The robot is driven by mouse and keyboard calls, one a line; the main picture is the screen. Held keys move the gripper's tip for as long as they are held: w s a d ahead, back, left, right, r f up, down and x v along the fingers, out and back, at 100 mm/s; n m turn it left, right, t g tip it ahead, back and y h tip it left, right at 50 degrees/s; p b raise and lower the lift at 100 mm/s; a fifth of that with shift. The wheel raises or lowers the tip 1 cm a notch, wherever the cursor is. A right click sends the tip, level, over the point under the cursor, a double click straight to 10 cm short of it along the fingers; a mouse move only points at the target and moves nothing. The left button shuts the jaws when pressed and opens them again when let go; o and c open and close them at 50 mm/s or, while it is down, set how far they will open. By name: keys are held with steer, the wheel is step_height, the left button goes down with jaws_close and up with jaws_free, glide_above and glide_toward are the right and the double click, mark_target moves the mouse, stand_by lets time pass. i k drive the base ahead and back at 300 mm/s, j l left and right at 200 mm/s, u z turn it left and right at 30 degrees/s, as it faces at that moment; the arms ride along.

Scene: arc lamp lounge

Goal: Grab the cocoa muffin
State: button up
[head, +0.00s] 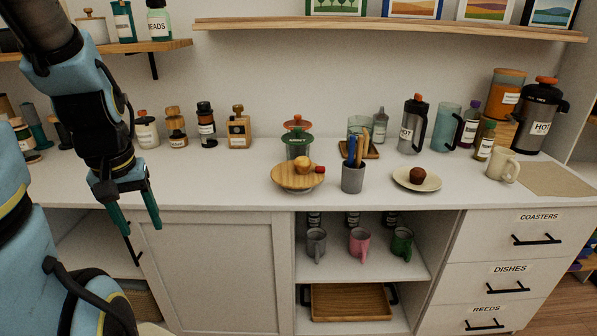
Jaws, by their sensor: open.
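The cocoa muffin (417,174) is small, dark brown and round-topped. It sits on a pale plate (430,185) on the white counter, right of the middle in the head view. My gripper (138,218) is open and empty, its teal fingers pointing down in front of the counter's left part. It is far to the left of the muffin and apart from everything on the counter. A lighter golden muffin (302,164) sits on a round wooden board (290,181) left of the cocoa muffin.
A grey cup of utensils (352,178) stands just left of the plate. A cream mug (503,166), a grey press (413,125) and several bottles stand to the right and behind. The counter front (215,180) left of the board is clear. A wooden shelf (380,32) hangs above.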

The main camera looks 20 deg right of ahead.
mark_target(417, 175)
steer(key=l+u, duration=0.1)
steer(key=l, duration=0.35)
steer(key=k+l, duration=0.1)
steer(key=l, duration=0.35)
steer(key=l+u, duration=0.15)
steer(key=l, duration=0.3)
steer(key=k+l+u, duration=0.1)
steer(key=l, duration=0.35)
steer(key=k+l+u, duration=0.1)
steer(key=l, duration=0.35)
steer(key=k+l, duration=0.15)
steer(key=l, duration=0.3)
steer(key=k+l+u, duration=0.15)
steer(key=l, duration=0.25)
steer(key=i, duration=0.05)
